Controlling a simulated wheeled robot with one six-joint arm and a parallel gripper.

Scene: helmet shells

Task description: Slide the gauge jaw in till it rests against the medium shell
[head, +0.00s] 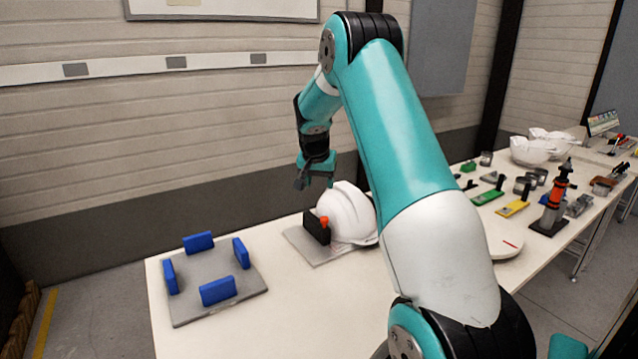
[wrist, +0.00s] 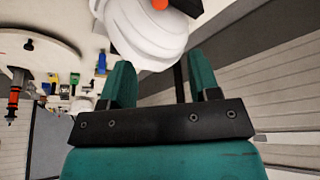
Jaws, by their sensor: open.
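The white medium shell (head: 350,212) sits on a grey gauge plate (head: 300,242) in the middle of the head view. The black gauge jaw (head: 314,230) stands upright at its left side, with an orange-red knob (head: 324,221) by its top. Whether jaw and shell touch cannot be told. My gripper (head: 322,180) is above the jaw and shell, apart from them. In the wrist view, its teal fingers (wrist: 162,78) are spread and empty. The shell (wrist: 146,36), the knob (wrist: 160,4) and part of the black jaw (wrist: 188,7) show beyond the fingers.
A grey plate (head: 216,306) with several blue upright blocks (head: 218,290) lies at the table's left end. A round white base (head: 502,241), coloured gauges (head: 487,197) and an orange-black tool (head: 553,205) stand on the right. More white shells (head: 533,150) are farther back. The front table area is clear.

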